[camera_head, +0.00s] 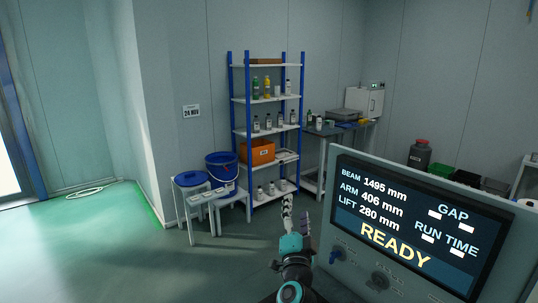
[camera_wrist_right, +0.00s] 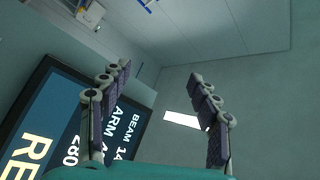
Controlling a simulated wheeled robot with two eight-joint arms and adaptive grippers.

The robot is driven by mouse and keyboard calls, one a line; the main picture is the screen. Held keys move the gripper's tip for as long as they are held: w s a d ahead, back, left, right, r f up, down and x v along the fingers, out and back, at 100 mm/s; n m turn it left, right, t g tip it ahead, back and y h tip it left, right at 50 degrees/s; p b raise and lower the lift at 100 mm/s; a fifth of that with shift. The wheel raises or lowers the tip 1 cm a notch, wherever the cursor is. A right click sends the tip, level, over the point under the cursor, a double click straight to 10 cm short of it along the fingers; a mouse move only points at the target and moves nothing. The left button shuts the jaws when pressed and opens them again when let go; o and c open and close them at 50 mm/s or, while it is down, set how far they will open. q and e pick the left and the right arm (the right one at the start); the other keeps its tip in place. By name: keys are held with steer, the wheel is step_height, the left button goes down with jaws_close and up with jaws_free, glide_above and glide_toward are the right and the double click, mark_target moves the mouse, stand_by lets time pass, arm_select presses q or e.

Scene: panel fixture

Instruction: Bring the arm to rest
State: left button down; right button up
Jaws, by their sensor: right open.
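My right gripper (camera_head: 296,212) is raised in front of me, at the lower middle of the head view, just left of the panel fixture. In the right wrist view its two fingers (camera_wrist_right: 160,98) stand wide apart with nothing between them. The panel fixture (camera_head: 343,213) fills the lower right, and its dark screen (camera_head: 400,215) reads BEAM 1495 mm, ARM 406 mm, LIFT 280 mm and READY. The screen also shows in the right wrist view (camera_wrist_right: 75,125), behind the left finger. My left gripper is not in view.
Two knobs (camera_head: 380,280) sit below the screen. A blue shelf rack (camera_head: 231,100) with bottles and an orange bin (camera_head: 257,151) stands at the back. A blue bucket (camera_head: 221,168) is on small white stools left of it. The floor (camera_head: 100,250) at the left is mostly clear.

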steer(key=s+d+f+n+g, duration=0.3)
steer(key=s+f, duration=0.4)
steer(key=s, duration=0.3)
steer(key=s+d+f+n+g+y, duration=0.1)
steer(key=s+d+f+n+g, duration=0.2)
steer(key=s+f+n+g, duration=0.2)
steer(key=s+d+f+n+g, duration=0.4)
steer(key=s+f, duration=0.6)
steer(key=s, duration=0.6)
steer(key=shift+s+f+g+y, duration=0.15)
steer(key=shift+g+y, duration=0.05)
steer(key=shift+g, duration=0.3)
steer(key=shift+s+f+g+y, duration=0.1)
steer(key=shift+s+g+y, duration=0.1)
steer(key=shift+g, duration=0.3)
steer(key=shift+w, duration=0.1)
